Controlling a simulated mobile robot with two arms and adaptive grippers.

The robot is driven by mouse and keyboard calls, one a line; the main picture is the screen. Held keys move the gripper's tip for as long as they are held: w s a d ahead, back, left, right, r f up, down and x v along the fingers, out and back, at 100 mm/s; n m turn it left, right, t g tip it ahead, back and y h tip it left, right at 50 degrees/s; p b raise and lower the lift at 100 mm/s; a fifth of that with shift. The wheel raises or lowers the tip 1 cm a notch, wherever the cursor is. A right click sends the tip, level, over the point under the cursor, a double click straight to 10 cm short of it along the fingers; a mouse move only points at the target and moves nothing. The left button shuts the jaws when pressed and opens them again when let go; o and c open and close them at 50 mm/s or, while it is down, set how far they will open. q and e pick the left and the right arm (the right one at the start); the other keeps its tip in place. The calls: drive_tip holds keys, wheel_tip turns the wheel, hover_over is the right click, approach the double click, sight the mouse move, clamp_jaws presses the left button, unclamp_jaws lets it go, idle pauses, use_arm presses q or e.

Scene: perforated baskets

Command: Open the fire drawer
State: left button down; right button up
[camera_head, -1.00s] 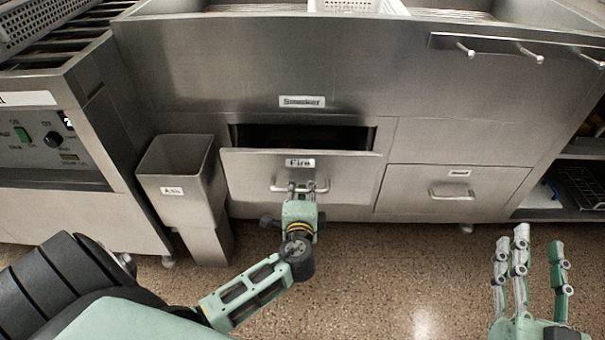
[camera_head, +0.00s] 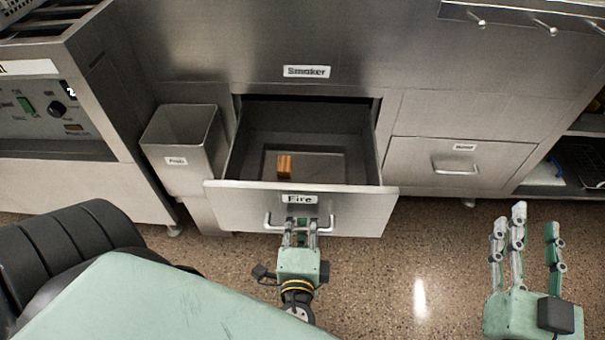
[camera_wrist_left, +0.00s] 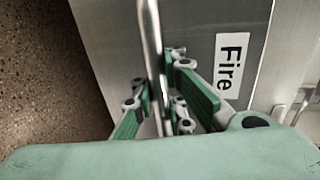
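The fire drawer (camera_head: 355,203) is a steel drawer with a "Fire" label, under the "Smoker" label. It is pulled well out, and a small orange-brown block (camera_head: 284,166) lies inside. My left gripper (camera_head: 300,232) is at the bar handle (camera_head: 268,222) on its front. In the left wrist view the handle bar (camera_wrist_left: 152,45) passes between the green fingers (camera_wrist_left: 168,100), which sit on both sides of it; whether they press on it is hard to see. My right gripper (camera_head: 527,240) is at the lower right, fingers spread, empty, away from the drawer.
A steel bin (camera_head: 186,150) stands close to the left of the drawer, beside a control cabinet (camera_head: 50,115). A closed drawer (camera_head: 460,166) is to the right. Speckled floor (camera_head: 400,280) in front is clear between my grippers.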

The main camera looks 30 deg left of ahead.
use_arm(q)
drive_tip(key=shift+d+r, duration=0.1)
drive_tip(key=shift+r, duration=0.1)
drive_tip(key=c, duration=2)
unclamp_jaws()
drive_tip(key=shift+s, duration=0.15)
drive_tip(key=shift+c, duration=0.2)
drive_tip(key=shift+s+d, duration=0.15)
drive_tip(key=shift+s, duration=0.05)
drive_tip(key=v, duration=1.1)
drive_tip(key=shift+s, duration=0.25)
drive_tip(key=shift+d, duration=0.1)
